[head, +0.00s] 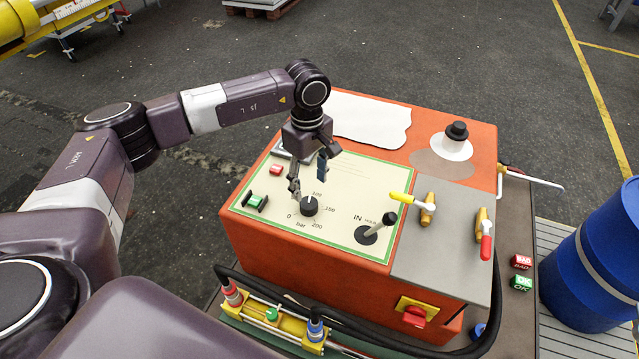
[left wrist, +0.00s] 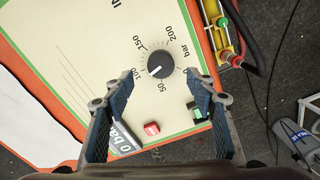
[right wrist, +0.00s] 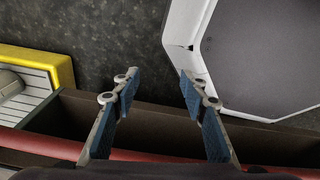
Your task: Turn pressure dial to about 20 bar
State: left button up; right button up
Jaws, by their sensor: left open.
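The pressure dial (head: 309,207) is a round black knob on the cream panel of the orange machine. It also shows in the left wrist view (left wrist: 161,64), with its white mark pointing between 50 and 100. A small display (left wrist: 124,138) on the panel reads "0 bar" in its visible part. My left gripper (head: 308,178) is open just above and behind the dial. In the left wrist view the dial lies beyond the fingertips, between their lines, and untouched as far as I can see. My right gripper (right wrist: 160,85) is open and empty, away from the panel.
Red (head: 276,169) and green (head: 256,201) buttons sit left of the dial. A lever (head: 377,229) and yellow (head: 411,199) and red (head: 486,240) valve handles stand to its right. Black hose runs along the machine's front. A blue barrel (head: 597,262) stands right.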

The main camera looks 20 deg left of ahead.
aim_at(309, 203)
pick_arm(q)
jog(key=shift+w+a+f, duration=0.1)
jog(key=shift+w+a, duration=0.1)
jog(key=shift+f, duration=0.3)
jog(key=f, duration=0.1)
jog(key=s+f+p, duration=0.1)
jog(key=f, duration=0.1)
jog(key=shift+f, duration=0.3)
jog(key=shift+w+f, duration=0.2)
jog(key=shift+f, duration=1.2)
jog(key=c, duration=1.2)
pick_arm(e)
jog(key=shift+s+a+r, duration=0.1)
jog(key=shift+s+r, duration=0.65)
jog(key=shift+s, duration=0.2)
